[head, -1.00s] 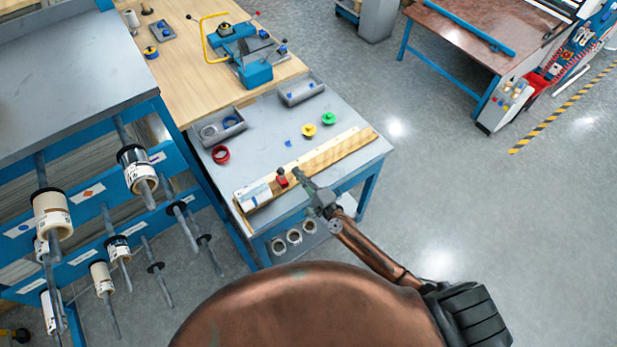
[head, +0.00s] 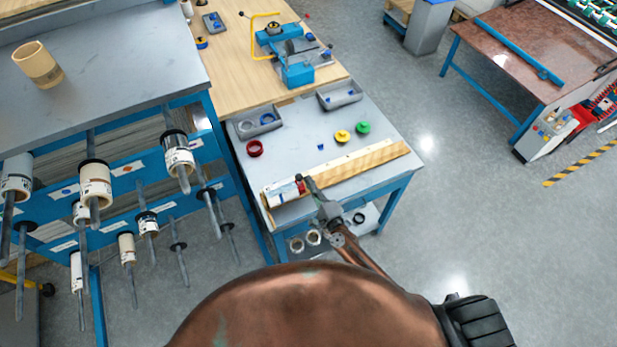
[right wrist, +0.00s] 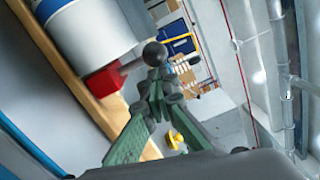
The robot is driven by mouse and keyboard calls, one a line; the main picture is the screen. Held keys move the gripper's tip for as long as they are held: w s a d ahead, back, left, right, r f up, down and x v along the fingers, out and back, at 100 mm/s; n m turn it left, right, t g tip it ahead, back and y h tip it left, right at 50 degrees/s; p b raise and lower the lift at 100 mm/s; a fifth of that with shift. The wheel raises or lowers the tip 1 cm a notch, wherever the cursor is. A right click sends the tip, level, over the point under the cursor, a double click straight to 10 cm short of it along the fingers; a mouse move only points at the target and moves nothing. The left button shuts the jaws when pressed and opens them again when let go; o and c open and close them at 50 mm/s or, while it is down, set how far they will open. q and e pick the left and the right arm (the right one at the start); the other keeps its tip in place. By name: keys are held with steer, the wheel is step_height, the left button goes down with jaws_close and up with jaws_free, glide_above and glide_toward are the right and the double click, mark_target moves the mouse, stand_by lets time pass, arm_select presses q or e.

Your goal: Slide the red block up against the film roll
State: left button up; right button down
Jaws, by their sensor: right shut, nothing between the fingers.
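The film roll (head: 283,192), white with a blue band, lies in the wooden trough at the left end of the grey table. The red block (head: 301,187) stands at the roll's right end and appears to touch it. In the right wrist view the block (right wrist: 103,81) sits against the roll's end (right wrist: 92,28), with a grey stem and black ball knob (right wrist: 155,53). My right gripper (head: 309,186) is shut and empty, its fingertips (right wrist: 156,88) close beside the knob. Whether they touch it I cannot tell. My left gripper is out of view.
The wooden trough (head: 372,160) is bare to the right of the block. A red ring (head: 254,148), yellow spool (head: 342,136), green spool (head: 363,127) and grey trays (head: 340,94) lie behind it. Racked rolls (head: 95,185) stand at the left.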

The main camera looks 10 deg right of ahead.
steer(key=shift+d, duration=0.15)
steer(key=shift+d+f, duration=0.1)
steer(key=shift+d, duration=0.2)
steer(key=d, duration=0.1)
steer(key=d+b, duration=0.1)
steer(key=d+f+b, duration=0.1)
steer(key=shift+s+d+f, duration=0.1)
steer(key=shift+s+d, duration=0.15)
steer(key=shift+d, duration=0.15)
arm_select(q)
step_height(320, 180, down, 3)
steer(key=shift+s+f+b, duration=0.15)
steer(key=shift+b, duration=0.55)
arm_select(e)
steer(key=v, duration=0.9)
steer(key=shift+s+r, duration=0.25)
steer(key=shift+r, duration=0.05)
steer(key=shift+a, duration=0.1)
